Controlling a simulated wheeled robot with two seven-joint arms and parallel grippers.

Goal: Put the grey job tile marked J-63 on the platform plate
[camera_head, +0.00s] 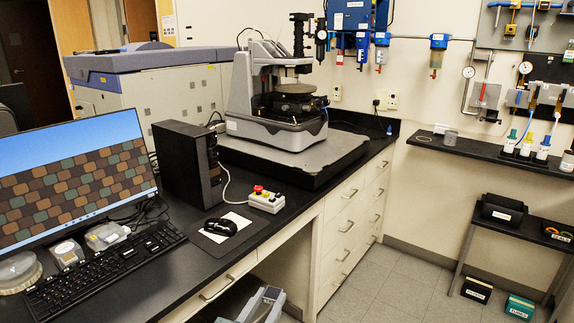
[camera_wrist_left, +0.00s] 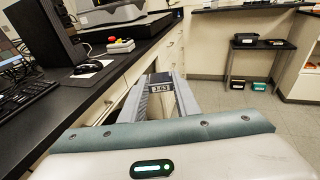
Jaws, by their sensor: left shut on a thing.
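My left gripper (camera_head: 262,300) is low at the bottom edge of the head view, in front of the bench drawers and below the bench top. In the left wrist view, the left gripper (camera_wrist_left: 160,92) is shut on the grey job tile (camera_wrist_left: 160,87), whose label reads J-63. The fingers hide part of the tile. The stylus profiler (camera_head: 272,100) stands at the back of the bench, with a round grey platform plate (camera_head: 294,88) under its head. The plate appears bare and is far from the gripper. My right gripper is not in view.
A computer tower (camera_head: 188,165), monitor (camera_head: 75,180), keyboard (camera_head: 105,268), button box (camera_head: 267,199) and mouse (camera_head: 220,227) occupy the bench. The bench front edge and drawers (camera_head: 340,220) lie beside the gripper.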

